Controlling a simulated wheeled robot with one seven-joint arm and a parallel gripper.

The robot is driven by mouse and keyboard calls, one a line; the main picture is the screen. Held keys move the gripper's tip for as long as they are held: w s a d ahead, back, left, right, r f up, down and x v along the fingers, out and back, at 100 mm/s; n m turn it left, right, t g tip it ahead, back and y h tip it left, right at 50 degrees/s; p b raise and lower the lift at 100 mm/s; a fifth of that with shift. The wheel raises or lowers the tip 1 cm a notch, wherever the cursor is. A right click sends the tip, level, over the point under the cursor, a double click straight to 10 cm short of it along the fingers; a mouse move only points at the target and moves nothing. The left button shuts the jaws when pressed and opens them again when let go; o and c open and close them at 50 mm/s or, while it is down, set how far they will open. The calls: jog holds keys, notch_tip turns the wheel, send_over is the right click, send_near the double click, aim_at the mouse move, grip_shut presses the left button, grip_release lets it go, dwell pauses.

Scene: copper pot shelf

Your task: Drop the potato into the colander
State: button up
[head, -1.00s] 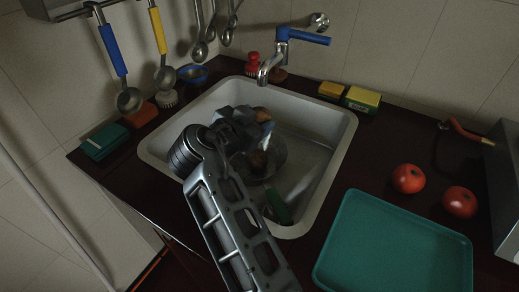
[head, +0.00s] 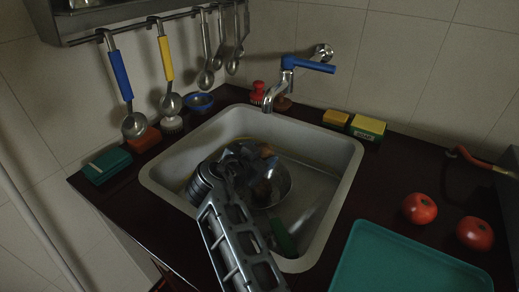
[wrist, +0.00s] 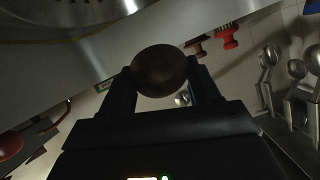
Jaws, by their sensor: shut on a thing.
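The brown potato (wrist: 160,70) is pinched between the two fingers of my gripper (wrist: 160,85) in the wrist view. The colander, a round metal bowl (head: 283,184), sits in the sink. My gripper hides its left side. A curved metal surface at the top left of the wrist view (wrist: 60,22) may be the colander or the sink; I cannot tell.
The white sink (head: 347,165) has raised rims around my gripper. The blue-handled tap (head: 284,75) stands behind it. A dark green item (head: 284,238) lies at the sink's front. A green tray (head: 410,262) and two tomatoes (head: 419,208) are on the right. Ladles (head: 134,125) hang at the left.

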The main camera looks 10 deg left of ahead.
aim_at(259, 145)
jog(key=shift+f, duration=0.2)
jog(key=o, duration=1.2)
jog(key=shift+o, duration=0.2)
jog(key=shift+r, duration=0.1)
jog(key=shift+r, duration=0.35)
notch_tip(259, 145, up, 3)
jog(key=shift+f+b, duration=0.15)
jog(key=shift+b, duration=0.15)
jog(key=s+d+r, duration=0.2)
jog(key=d+r, duration=0.5)
jog(key=d, duration=0.4)
jog(key=shift+s+d+r, duration=0.2)
jog(key=shift+d, duration=0.05)
